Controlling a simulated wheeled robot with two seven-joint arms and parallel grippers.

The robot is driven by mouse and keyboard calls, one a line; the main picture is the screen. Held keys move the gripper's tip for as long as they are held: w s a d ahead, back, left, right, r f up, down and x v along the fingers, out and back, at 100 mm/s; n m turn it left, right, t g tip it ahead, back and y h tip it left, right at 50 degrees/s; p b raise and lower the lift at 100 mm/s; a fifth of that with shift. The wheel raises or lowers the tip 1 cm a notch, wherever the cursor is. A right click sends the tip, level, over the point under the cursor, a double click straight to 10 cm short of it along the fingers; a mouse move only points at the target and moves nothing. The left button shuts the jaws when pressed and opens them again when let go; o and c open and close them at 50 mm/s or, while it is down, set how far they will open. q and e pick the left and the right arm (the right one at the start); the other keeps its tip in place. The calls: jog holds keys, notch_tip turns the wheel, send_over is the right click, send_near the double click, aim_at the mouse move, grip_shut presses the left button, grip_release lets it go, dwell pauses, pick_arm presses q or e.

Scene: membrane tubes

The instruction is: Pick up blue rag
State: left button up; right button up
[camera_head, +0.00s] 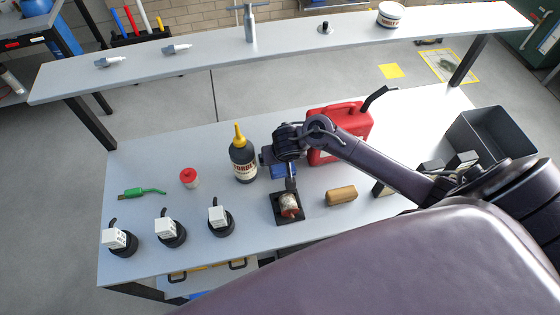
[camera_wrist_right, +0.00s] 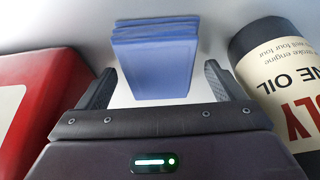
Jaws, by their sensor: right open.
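The blue rag (camera_wrist_right: 155,55) is a folded stack lying on the table. In the right wrist view it sits ahead of my right gripper (camera_wrist_right: 161,72), between the lines of its two fingers. The fingers are spread apart with nothing held. In the head view the blue rag (camera_head: 284,171) is partly hidden by my right gripper (camera_head: 272,157), which is above and beside it. Whether the fingers touch the rag cannot be told. My left gripper is not in view.
A black and cream oil bottle (camera_head: 243,163) and a red canister (camera_head: 345,122) flank the rag closely. A dark tray (camera_head: 278,214) with a small item is in front. A tan block (camera_head: 341,195) lies right of it. A raised shelf (camera_head: 200,62) runs behind.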

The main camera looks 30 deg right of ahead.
jog(key=shift+f, duration=0.1)
jog(key=shift+f, duration=0.25)
dwell(0.4)
jog(key=c, duration=1.1)
